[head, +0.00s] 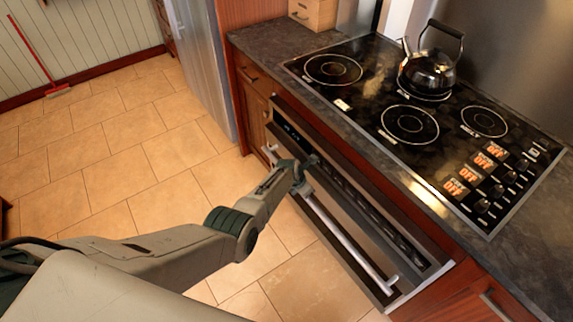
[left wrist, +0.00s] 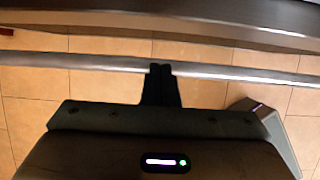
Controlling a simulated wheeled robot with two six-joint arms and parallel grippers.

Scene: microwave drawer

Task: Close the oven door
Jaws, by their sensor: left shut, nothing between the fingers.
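The oven (head: 375,205) is built in under the cooktop, with a dark front. Its door (head: 375,283) carries a long silver handle bar (head: 350,243) and seems to stand slightly out from the front; how far is hard to tell. My left gripper (head: 306,164) is over the upper left part of the oven front, partly hidden by its own wrist. In the left wrist view the handle bar (left wrist: 75,62) runs across the picture. The left fingertips (left wrist: 160,68) are together, empty, and overlap the bar; contact cannot be told. My right gripper is in neither view.
The black cooktop (head: 375,105) above the oven holds a kettle (head: 428,75) at the back. Dark counter (head: 270,50) surrounds it, with wooden cabinets (head: 252,100) beside the oven. Tiled floor (head: 130,160) to the left is clear. A red broom (head: 35,55) leans far left.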

